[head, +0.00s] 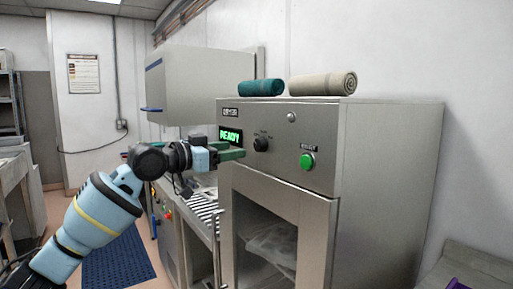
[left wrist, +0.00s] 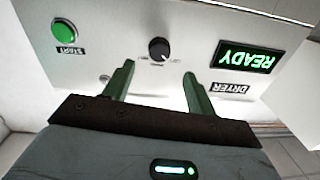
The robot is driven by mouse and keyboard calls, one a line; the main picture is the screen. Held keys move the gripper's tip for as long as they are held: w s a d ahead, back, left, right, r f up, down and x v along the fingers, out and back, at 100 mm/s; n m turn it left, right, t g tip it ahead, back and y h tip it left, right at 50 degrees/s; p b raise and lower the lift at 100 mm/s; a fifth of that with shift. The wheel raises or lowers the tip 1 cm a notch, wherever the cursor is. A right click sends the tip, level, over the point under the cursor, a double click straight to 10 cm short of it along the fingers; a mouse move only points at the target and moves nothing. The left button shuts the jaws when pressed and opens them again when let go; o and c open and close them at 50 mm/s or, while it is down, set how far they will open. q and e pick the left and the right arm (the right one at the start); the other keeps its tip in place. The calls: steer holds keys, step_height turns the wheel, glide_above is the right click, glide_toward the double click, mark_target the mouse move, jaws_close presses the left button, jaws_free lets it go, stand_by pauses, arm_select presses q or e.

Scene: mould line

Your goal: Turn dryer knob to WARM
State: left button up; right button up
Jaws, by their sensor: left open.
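The dryer (head: 390,180) is a grey metal cabinet with a control panel on its upper front. Its black knob (head: 261,144) sits right of a green lit READY display (head: 230,135). My left gripper (head: 242,153) is in front of the panel, near the display and left of the knob in the head view. In the left wrist view the knob (left wrist: 159,49) shows upside down, beyond and between the two green fingers (left wrist: 158,78), which are open and apart from it. The small marks around the knob are too small to read. My right gripper is not in view.
A green START button (head: 307,161) is right of the knob. A teal roll (head: 261,88) and a beige roll (head: 322,84) lie on top of the dryer. Below the panel is an opening with a pale bag-like thing (head: 272,243). A blue floor mat (head: 118,262) lies at the left.

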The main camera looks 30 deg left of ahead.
mark_target(257, 146)
arm_select(q)
steer(key=x, duration=0.6)
steer(key=shift+w+d+r+p, duration=0.15)
steer(key=shift+p, duration=0.25)
steer(key=shift+w+d, duration=0.25)
steer(key=shift+w, duration=0.4)
steer(key=c, duration=1)
